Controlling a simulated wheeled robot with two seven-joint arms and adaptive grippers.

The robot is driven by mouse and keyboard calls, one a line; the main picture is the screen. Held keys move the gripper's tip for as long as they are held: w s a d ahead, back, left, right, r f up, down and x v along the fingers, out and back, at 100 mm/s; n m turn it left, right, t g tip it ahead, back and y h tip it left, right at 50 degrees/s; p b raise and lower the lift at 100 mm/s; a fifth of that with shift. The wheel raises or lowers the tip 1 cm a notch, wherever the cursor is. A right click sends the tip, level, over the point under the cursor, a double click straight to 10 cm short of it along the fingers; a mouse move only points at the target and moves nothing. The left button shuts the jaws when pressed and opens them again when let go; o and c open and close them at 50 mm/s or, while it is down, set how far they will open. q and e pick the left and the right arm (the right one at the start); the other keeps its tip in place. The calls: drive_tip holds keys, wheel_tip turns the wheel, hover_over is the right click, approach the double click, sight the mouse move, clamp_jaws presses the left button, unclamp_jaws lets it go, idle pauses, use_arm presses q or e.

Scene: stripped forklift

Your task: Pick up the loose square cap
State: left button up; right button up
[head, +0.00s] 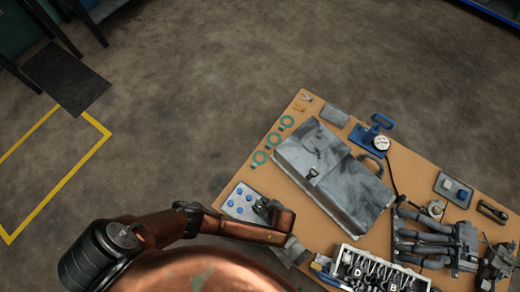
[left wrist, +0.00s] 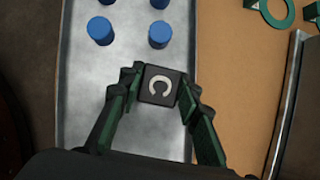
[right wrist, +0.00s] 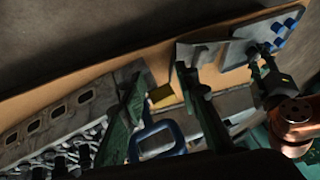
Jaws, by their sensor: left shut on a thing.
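The loose square cap (left wrist: 158,86) is black with a pale letter C on top. It sits between the two fingertips of my left gripper (left wrist: 160,80), which is shut on it. Cap and gripper are over the grey metal tray (left wrist: 80,140) with blue round pegs; whether the cap touches the tray I cannot tell. In the head view my left gripper (head: 274,211) is at the tray's right side, and the cap is hard to make out there. My right gripper (right wrist: 162,78) is open with nothing gripped, above the table's near side; a blue handle (right wrist: 157,139) shows below its fingers.
A grey metal case (head: 330,170) lies mid-table, with green rings (head: 274,139) along its left. An engine block marked D and B (head: 365,272) stands at the near edge. A gauge on a blue stand (head: 372,138) is behind. Dark pipes (head: 425,238) lie at right.

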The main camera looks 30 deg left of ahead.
use_arm(q)
drive_tip(key=shift+c, duration=1.3)
